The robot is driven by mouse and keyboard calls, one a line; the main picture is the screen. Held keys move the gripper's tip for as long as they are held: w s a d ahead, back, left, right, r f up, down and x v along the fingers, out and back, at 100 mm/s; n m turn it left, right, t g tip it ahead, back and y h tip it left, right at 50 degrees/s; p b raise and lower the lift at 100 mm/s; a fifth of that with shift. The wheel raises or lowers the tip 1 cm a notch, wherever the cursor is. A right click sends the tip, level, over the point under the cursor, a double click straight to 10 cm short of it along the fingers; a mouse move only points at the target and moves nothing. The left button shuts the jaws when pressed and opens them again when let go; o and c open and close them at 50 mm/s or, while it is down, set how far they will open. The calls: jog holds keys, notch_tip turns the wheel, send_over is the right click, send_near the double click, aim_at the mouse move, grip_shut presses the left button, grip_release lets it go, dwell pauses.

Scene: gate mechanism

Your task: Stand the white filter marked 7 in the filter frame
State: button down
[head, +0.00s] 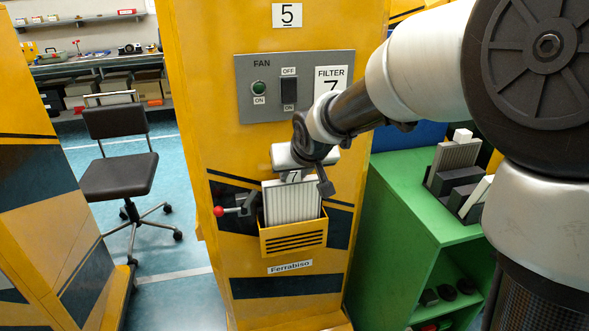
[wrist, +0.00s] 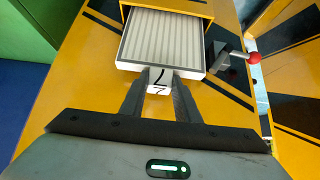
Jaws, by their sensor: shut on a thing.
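The white filter (head: 292,203) has a ribbed face and a small tab marked 7. It stands upright in the yellow filter frame (head: 293,240) on the gate's front, and its lower part is hidden behind the slotted front wall. In the wrist view the filter (wrist: 163,43) also runs into the yellow frame (wrist: 205,8). My gripper (head: 294,176) is above the filter, its fingers shut on the tab. The wrist view shows my gripper (wrist: 159,80) with one finger on each side of the tab. How deep the filter sits is hidden.
A lever with a red knob (head: 218,211) sticks out just left of the frame. A fan panel (head: 262,85) is above. At right, a green cabinet (head: 395,180) bears a dark rack (head: 460,185) with other filters. A chair (head: 120,165) stands at left.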

aim_at(293, 201)
jog(key=shift+f+b, duration=3.4)
jog(key=shift+f, duration=0.75)
jog(key=c, duration=1.3)
grip_release()
jog(key=shift+o, duration=0.2)
jog(key=p+v, duration=0.6)
jog(key=v, duration=1.1)
jog(key=shift+r+p, duration=0.15)
jog(key=shift+p, duration=0.25)
jog(key=shift+s, duration=0.15)
